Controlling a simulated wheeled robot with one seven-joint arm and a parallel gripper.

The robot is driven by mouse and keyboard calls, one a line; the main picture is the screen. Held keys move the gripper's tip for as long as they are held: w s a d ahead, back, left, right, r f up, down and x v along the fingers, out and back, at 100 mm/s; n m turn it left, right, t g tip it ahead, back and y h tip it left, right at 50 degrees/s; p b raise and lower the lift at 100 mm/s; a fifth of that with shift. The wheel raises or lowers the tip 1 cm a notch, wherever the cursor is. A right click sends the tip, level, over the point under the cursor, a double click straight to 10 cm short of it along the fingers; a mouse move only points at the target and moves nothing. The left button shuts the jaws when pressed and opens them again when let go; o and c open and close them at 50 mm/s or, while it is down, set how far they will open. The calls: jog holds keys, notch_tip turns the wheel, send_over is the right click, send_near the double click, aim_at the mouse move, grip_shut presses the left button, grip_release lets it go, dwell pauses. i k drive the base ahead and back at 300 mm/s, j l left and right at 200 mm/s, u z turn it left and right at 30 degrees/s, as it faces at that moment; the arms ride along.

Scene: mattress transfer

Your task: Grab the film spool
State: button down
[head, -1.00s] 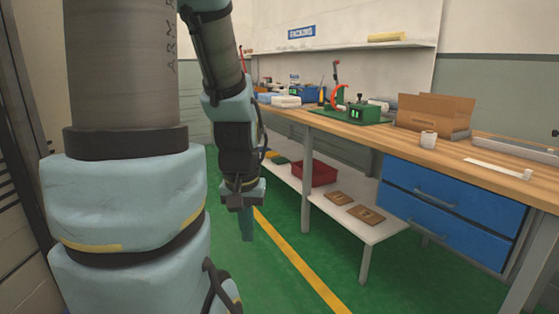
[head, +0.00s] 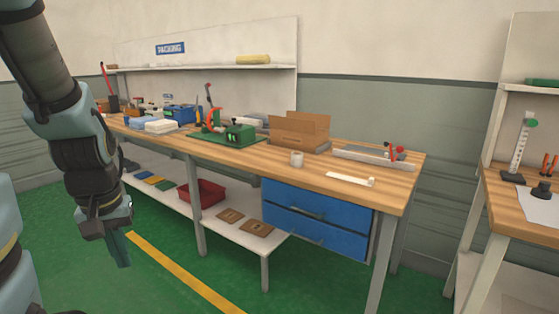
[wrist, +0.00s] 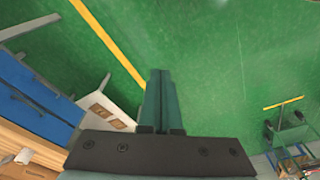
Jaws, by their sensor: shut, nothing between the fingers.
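I cannot tell for sure which thing is the film spool. A pale yellow roll (head: 253,59) lies on its side on the wall shelf above the packing bench. A small white roll (head: 297,159) stands upright on the bench; it also shows at the lower left of the wrist view (wrist: 23,157). My gripper (head: 122,264) hangs at the left of the head view, in front of the bench and away from both rolls. In the wrist view its fingers (wrist: 161,75) are together and empty, above the green floor.
The wooden bench (head: 385,178) holds a cardboard box (head: 300,131), a green device (head: 240,135) and blue drawers (head: 315,217) beneath. A red bin (head: 201,193) sits on its lower shelf. Another bench (head: 520,205) stands at right. Green floor with a yellow line (head: 185,272) is clear in front.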

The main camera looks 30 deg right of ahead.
aim_at(296, 156)
jog(key=i+l+u, duration=0.1)
jog(key=l, duration=0.4)
jog(key=i+l+u, duration=0.15)
jog(key=l, duration=0.4)
jog(key=i+l+u, duration=0.1)
jog(key=l, duration=0.45)
jog(key=i+l+u, duration=0.15)
jog(key=l, duration=0.4)
jog(key=i+l+u, duration=0.1)
jog(key=l, duration=0.5)
